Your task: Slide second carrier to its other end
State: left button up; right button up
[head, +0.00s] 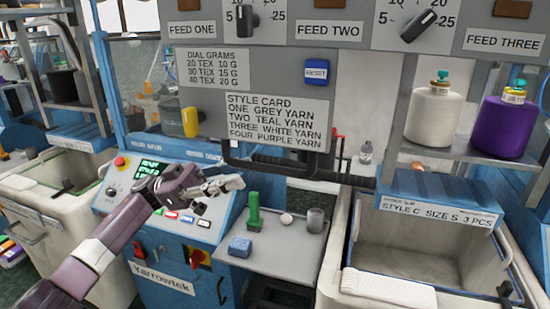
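My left gripper (221,196) is in front of the blue machine's control panel. Its fingers point right and look spread, with nothing seen between them. No part marked as the second carrier can be made out. A dark horizontal bar (300,171) runs along the machine front, right of and above the gripper. A red-topped lever (335,140) stands above that bar, apart from the gripper. My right gripper is out of view.
A small grey shelf (272,257) holds a green part (254,213), a blue block (240,247) and a grey cup (315,219). A large bin (440,255) stands at right. Yarn cones, white (433,118) and purple (505,125), sit on a rack above it.

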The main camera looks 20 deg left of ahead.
aim_at(271, 169)
pick_arm(q)
jog(key=shift+m+g+y, duration=0.3)
jog(key=shift+g, duration=0.3)
jog(key=p+x, duration=0.1)
jog(key=x, duration=0.1)
jog(key=s+p+x, duration=0.1)
jog(key=x, duration=0.2)
jog(key=p+x, duration=0.1)
jog(key=x, duration=0.1)
jog(key=shift+s+r, duration=0.2)
jog(key=shift+r, duration=0.25)
jog(key=shift+d+r+p, duration=0.15)
jog(key=shift+d+p, duration=0.15)
jog(key=shift+d, duration=0.4)
jog(key=c, duration=0.6)
grip_shut()
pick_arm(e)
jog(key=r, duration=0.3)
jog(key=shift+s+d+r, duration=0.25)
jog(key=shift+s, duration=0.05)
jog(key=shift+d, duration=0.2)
